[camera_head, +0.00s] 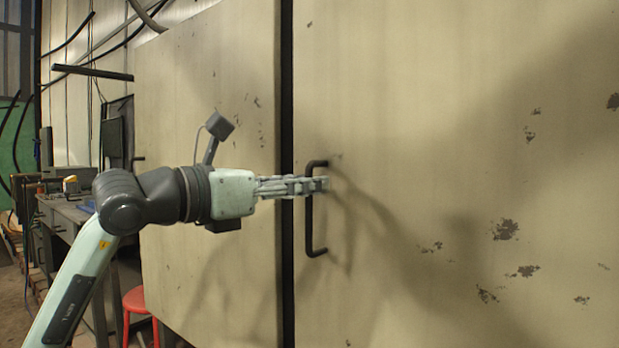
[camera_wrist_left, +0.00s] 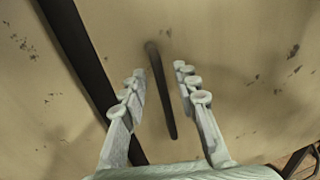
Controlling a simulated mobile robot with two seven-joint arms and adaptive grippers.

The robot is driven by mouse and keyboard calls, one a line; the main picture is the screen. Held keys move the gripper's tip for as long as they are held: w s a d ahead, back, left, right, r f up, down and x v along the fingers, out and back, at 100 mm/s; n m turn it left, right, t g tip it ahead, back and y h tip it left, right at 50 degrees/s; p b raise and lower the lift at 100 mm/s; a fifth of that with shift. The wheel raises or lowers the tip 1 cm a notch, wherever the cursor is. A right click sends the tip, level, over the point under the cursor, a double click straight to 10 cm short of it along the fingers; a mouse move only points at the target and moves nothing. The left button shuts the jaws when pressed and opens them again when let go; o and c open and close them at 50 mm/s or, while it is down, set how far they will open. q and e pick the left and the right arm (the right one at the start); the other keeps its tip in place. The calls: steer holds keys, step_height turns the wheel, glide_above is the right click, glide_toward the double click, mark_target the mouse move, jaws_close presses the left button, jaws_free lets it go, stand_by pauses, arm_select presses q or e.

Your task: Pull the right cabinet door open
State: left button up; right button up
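The right cabinet door (camera_head: 430,130) is a large beige panel with chipped paint, right of a dark vertical strip. It also fills much of the left wrist view (camera_wrist_left: 225,50). Its black bar handle (camera_head: 309,225) stands upright near the door's left edge. My left gripper (camera_head: 322,184) reaches in from the left at the upper part of the handle, its fingers crossing it. In the left wrist view the handle (camera_wrist_left: 163,95) lies between the two spread fingers, with gaps on both sides. My right gripper is in neither view.
The left cabinet door (camera_head: 210,110) is a beige panel beyond the dark strip (camera_head: 287,100). A red stool (camera_head: 135,300) and a cluttered workbench (camera_head: 65,210) stand at the left. Bare door surface lies right of the handle.

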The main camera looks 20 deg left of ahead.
arm_select(q)
steer(key=shift+w+d, duration=0.35)
steer(key=shift+w, duration=0.25)
jaws_close()
